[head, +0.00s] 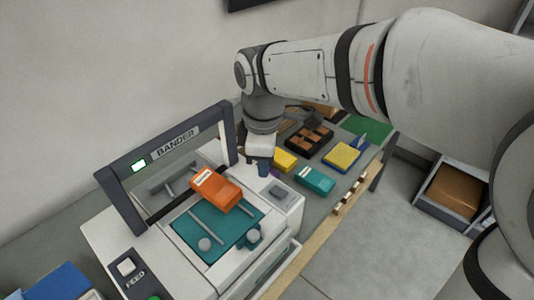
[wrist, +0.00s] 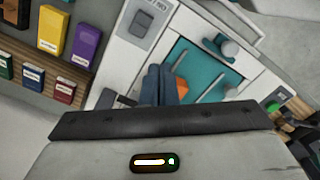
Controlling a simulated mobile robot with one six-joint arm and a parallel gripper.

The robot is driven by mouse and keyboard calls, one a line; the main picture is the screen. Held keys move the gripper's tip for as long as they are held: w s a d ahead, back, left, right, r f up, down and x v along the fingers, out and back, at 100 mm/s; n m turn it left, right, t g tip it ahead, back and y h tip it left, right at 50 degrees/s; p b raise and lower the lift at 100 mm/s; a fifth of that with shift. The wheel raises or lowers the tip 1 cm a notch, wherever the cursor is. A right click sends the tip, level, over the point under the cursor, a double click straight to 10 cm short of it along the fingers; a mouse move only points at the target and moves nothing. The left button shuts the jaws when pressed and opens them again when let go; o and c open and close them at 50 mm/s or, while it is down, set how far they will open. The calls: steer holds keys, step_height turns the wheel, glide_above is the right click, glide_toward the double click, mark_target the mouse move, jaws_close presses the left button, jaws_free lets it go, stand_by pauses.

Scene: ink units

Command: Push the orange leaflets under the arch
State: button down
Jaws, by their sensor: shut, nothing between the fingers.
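The orange leaflets (head: 215,190) form a stack with a pale label on top, in front of the arch (head: 120,167) in the head view. The stack lies at the upper part of the teal plate (head: 190,227). My gripper (head: 264,169) is shut and empty, to the right of the leaflets near the arch's right post. In the wrist view its blue-grey fingers (wrist: 161,72) are together, and a small part of the orange leaflets (wrist: 182,88) shows just beside them. The rest of the stack is hidden there by the gripper. I cannot tell whether they touch.
The plate carries rails and a grey knob (head: 253,236). A FEED button (head: 126,267) is at the machine's front left. Behind the gripper, a table holds a teal pack (head: 315,180), yellow packs and a dark tray (head: 309,138). A blue item (head: 58,283) is at lower left.

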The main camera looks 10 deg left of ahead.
mark_target(216, 189)
step_height(216, 189, down, 9)
steer(key=shift+r+p, duration=0.2)
steer(key=shift+p, duration=0.25)
steer(key=a, duration=0.1)
steer(key=a+p, duration=0.1)
steer(key=shift+s+a+r, duration=0.15)
steer(key=shift+s+a, duration=0.05)
steer(key=shift+a, duration=0.15)
steer(key=shift+s+a, duration=0.1)
steer(key=shift+a, duration=0.45)
